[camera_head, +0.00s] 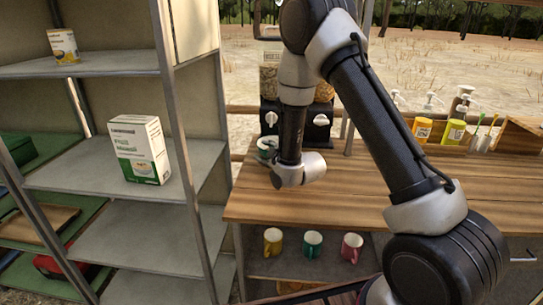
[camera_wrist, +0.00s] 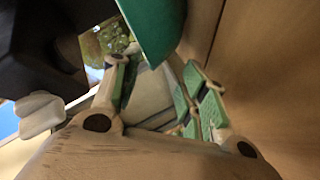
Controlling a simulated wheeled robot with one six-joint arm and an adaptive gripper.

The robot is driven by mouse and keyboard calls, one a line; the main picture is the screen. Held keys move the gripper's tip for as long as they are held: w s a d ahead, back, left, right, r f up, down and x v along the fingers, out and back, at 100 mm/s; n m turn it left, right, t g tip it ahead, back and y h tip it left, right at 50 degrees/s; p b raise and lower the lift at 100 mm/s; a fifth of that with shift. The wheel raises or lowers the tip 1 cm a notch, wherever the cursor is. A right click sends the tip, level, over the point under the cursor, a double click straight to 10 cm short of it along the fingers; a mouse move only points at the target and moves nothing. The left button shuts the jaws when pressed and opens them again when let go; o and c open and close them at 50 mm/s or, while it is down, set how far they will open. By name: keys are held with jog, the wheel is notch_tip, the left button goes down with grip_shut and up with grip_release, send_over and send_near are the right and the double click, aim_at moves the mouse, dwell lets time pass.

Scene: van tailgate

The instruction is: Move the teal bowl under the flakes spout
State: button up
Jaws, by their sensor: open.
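The teal bowl (camera_head: 266,144) is on the wooden counter (camera_head: 360,185), just below and in front of the left knob of the dispenser. Its front is partly hidden by my wrist. In the wrist view the bowl (camera_wrist: 152,25) shows at the top, close to the fingers. My gripper (camera_wrist: 160,92) is open, with green-padded fingers on both sides; contact with the bowl cannot be made out. The dispenser (camera_head: 296,118) is black, with two clear bins and white knobs. My arm hides part of it, and which spout is for flakes is unclear.
Pump bottles, yellow-labelled jars (camera_head: 422,129) and a wooden box (camera_head: 518,136) stand at the counter's back right. Mugs (camera_head: 313,243) stand on a shelf below. A metal rack (camera_head: 112,230) at left holds a carton (camera_head: 139,149) and a can (camera_head: 63,45). The counter's front is clear.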

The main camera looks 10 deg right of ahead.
aim_at(262, 152)
jog(key=shift+x, duration=1.65)
jog(key=shift+c, duration=0.3)
grip_shut()
